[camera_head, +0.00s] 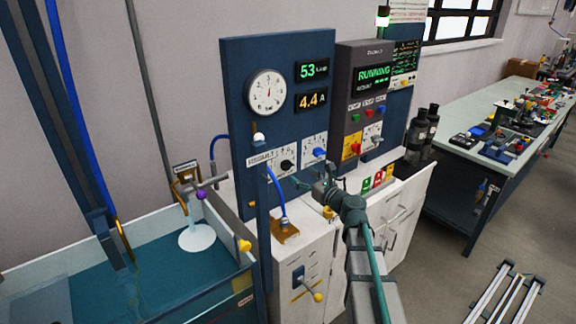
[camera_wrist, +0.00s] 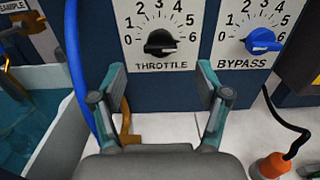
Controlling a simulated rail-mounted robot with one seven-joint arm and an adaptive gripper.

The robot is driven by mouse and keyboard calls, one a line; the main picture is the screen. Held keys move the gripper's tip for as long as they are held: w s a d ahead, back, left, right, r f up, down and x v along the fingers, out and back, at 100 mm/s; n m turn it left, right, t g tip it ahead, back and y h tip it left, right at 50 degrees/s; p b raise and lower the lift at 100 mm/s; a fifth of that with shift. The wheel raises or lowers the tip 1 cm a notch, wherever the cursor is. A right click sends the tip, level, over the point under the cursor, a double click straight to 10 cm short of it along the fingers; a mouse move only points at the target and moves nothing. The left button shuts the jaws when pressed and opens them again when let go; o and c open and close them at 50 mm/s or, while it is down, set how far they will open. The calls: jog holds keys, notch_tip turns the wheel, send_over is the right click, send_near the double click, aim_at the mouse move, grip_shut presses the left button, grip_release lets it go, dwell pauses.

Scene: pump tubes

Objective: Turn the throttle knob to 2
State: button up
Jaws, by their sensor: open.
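The throttle knob (camera_wrist: 160,43) is a black knob on a white dial plate numbered 0 to 6, labelled THROTTLE. Its bar lies nearly level; I cannot tell which end is the pointer. In the head view the black knob (camera_head: 287,165) sits on the blue panel. My gripper (camera_wrist: 160,82) is open and empty. Its two fingers are spread wide, below the knob and to either side of it in the wrist view, apart from it. In the head view my gripper (camera_head: 304,185) is in front of the panel, just below and right of the throttle dial.
The blue bypass knob (camera_wrist: 263,41) is close on the right. A blue hose (camera_wrist: 76,70) runs down at the left. An orange-based fitting (camera_wrist: 272,165) with a black cable is lower right. A water tank (camera_head: 150,280) stands left. The display reads RUNNING (camera_head: 374,74).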

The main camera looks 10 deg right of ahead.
aim_at(290, 167)
jog(key=p+x, duration=0.2)
jog(key=x, duration=0.6)
jog(key=shift+w+a, duration=0.2)
jog(key=shift+w, duration=0.1)
jog(key=c, duration=1.2)
jog(key=shift+f, duration=0.1)
